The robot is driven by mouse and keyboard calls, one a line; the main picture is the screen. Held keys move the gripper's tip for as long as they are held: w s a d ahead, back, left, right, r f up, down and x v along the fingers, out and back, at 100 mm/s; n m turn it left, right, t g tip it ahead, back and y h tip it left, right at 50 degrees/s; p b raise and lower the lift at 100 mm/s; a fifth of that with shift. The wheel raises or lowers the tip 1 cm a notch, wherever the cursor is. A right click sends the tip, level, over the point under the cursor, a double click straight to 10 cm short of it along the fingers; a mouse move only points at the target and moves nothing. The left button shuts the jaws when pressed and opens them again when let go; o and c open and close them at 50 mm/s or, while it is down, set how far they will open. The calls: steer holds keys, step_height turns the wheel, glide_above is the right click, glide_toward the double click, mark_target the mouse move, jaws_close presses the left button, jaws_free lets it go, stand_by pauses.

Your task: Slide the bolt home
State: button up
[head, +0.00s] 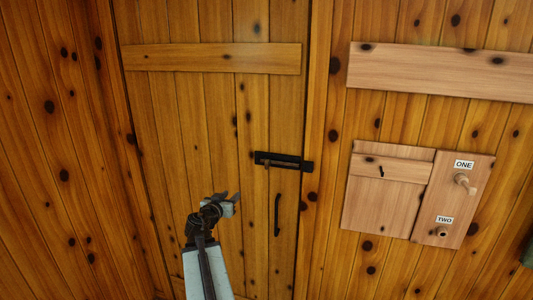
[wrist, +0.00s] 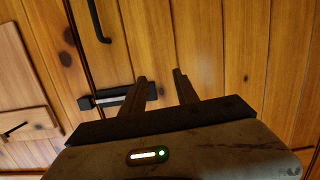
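The black bolt (head: 290,160) lies level on the plank door (head: 205,120), near the door's right edge. A small brownish knob shows below its left part; I cannot tell how far the bar reaches past the edge. My gripper (head: 231,200) is left of and below the bolt in the head view.
A black door handle (head: 277,215) is below the bolt. Right of the door, a wall panel (head: 400,208) carries labels ONE and TWO, with a peg (head: 465,184) by ONE. A pale board (head: 440,72) is above. The door left of the bolt is clear.

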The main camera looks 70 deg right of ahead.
steer(key=m+h+p, duration=0.1)
steer(key=h+p, duration=0.1)
glide_toward(266, 166)
steer(key=d, duration=1)
steer(key=shift+w+b, duration=0.3)
steer(key=shift+w, duration=0.05)
jaws_close()
stand_by(0.3)
